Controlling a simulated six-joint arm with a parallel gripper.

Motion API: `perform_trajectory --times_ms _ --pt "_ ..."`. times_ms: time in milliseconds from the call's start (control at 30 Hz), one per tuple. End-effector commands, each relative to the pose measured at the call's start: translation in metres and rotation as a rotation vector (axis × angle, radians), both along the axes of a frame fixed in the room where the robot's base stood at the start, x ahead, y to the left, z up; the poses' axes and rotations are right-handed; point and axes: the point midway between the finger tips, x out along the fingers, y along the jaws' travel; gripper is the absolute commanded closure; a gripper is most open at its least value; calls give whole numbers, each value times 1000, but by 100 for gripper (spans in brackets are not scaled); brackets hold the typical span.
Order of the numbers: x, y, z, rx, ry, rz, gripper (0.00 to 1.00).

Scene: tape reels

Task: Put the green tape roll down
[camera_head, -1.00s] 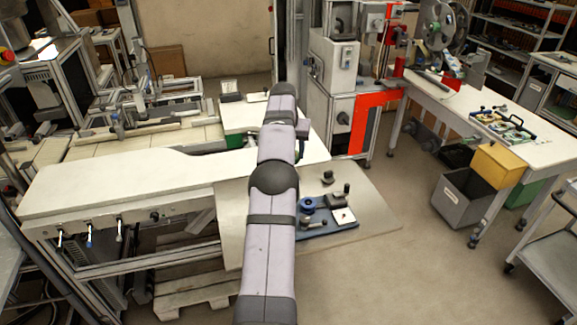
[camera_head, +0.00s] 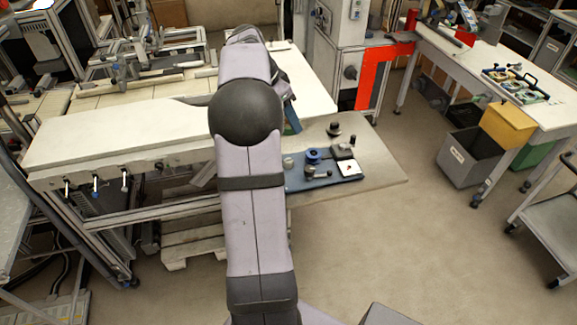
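A dark wrist part and a narrow blue-grey piece (camera_head: 292,118) show at the right side of my arm, above the bench edge. I cannot tell whether that piece belongs to my gripper. My gripper's fingertips are hidden behind the arm, so neither their opening nor anything in them shows.
A blue fixture plate (camera_head: 325,178) with a blue knob (camera_head: 312,156) and black handles sits on the grey board (camera_head: 385,175). On the right table, an open case (camera_head: 515,84) holds round pieces.

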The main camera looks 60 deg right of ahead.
Motion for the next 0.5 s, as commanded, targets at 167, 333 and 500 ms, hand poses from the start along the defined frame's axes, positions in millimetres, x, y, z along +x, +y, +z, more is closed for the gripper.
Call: perform_trajectory --times_ms 167,333,500 --pt "-8 14 2 1 -1 -71 72" --pt "-9 16 2 1 -1 -87 72" --pt "-10 16 -15 5 3 -85 72"
